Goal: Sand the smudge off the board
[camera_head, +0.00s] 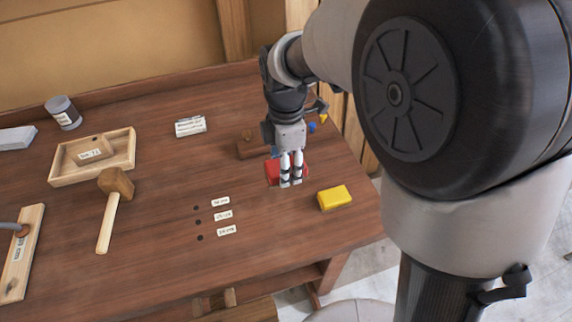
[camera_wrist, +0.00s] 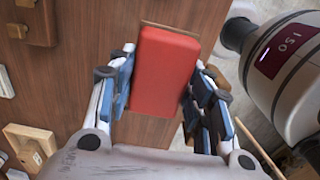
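My gripper (camera_head: 291,170) is over the right part of the workbench, pointing down, with its fingers on opposite sides of a red block (camera_head: 272,174). In the wrist view the red block (camera_wrist: 164,75) sits between the fingers (camera_wrist: 162,90), whose pads appear to touch both sides. The gripper looks shut on it. The block's height over the bench is hard to judge. A pale wooden board (camera_head: 17,268) with a label lies at the far left of the bench. A round brown patch (camera_head: 22,230) shows on it, at the end of a grey rod. I cannot tell whether this is the smudge.
A yellow block (camera_head: 335,198) lies near the bench's right edge. A mallet (camera_head: 108,222), a wooden tray (camera_head: 69,170), a grey can (camera_head: 64,112) and a white labelled box (camera_head: 190,126) stand left of my gripper.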

